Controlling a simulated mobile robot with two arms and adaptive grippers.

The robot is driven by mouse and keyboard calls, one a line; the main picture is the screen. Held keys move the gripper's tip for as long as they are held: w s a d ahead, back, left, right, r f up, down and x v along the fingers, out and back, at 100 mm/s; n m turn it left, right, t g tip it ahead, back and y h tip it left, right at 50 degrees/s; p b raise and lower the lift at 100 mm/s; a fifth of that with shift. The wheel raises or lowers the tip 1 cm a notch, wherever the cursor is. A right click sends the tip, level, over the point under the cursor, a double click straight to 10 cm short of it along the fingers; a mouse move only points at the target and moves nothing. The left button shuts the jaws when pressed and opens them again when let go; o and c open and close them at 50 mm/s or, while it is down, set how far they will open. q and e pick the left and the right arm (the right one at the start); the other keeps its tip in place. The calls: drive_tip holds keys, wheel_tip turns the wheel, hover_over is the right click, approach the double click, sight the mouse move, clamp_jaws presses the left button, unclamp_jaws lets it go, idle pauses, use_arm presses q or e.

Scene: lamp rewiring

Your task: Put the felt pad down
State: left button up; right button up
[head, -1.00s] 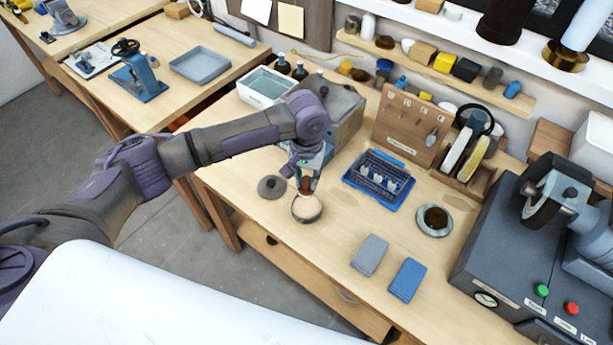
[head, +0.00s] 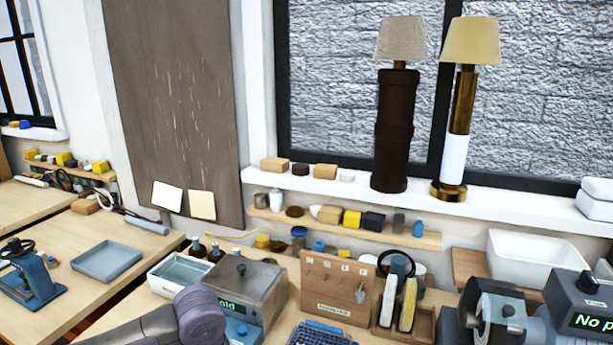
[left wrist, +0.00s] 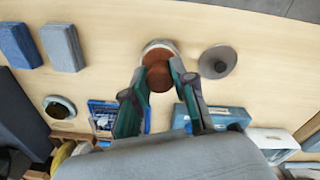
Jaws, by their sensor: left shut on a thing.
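In the left wrist view my left gripper (left wrist: 158,73) is shut on a small reddish-brown rounded thing, which I take for the felt pad (left wrist: 160,79). The pad is over a round open tin (left wrist: 158,43), whose pale rim shows behind it. I cannot tell whether the pad touches what is in the tin. A grey round lid with a knob (left wrist: 218,62) lies on the bench beside the tin. In the head view only part of my left arm shows at the bottom; the gripper, pad and tin are out of frame. My right gripper is not in view.
A grey block (left wrist: 62,47) and a blue block (left wrist: 19,45) lie on the bench, with a round dish (left wrist: 60,108) nearby. A blue tray (left wrist: 103,108) stands close to the gripper. Bare bench top lies between the blocks and the tin. Two lamps (head: 394,120) (head: 460,120) stand on the sill.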

use_arm(q)
drive_tip(key=s+a+f+b, duration=0.1)
drive_tip(key=s+a+b, duration=0.2)
drive_tip(key=s+b, duration=0.45)
drive_tip(key=w+d+p, duration=0.2)
drive_tip(key=d+p, duration=0.1)
drive_tip(key=d, duration=2.1)
drive_tip(key=w+a+f, duration=0.1)
drive_tip(key=a+f, duration=0.1)
drive_tip(key=a, duration=0.1)
drive_tip(key=w+a+f+p, duration=0.1)
drive_tip(key=a+f, duration=0.1)
drive_tip(key=a, duration=0.2)
drive_tip(key=w+a+f, duration=0.2)
drive_tip(key=a, duration=0.1)
drive_tip(key=shift+w+a+f+p, duration=0.1)
drive_tip(key=shift+a+p, duration=0.15)
drive_tip(key=shift+p, duration=0.15)
wheel_tip(320, 180, down, 4)
drive_tip(key=shift+r+p, duration=0.1)
drive_tip(key=shift+p, duration=0.4)
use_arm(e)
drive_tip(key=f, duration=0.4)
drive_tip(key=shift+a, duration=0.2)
use_arm(q)
drive_tip(key=shift+f, duration=0.2)
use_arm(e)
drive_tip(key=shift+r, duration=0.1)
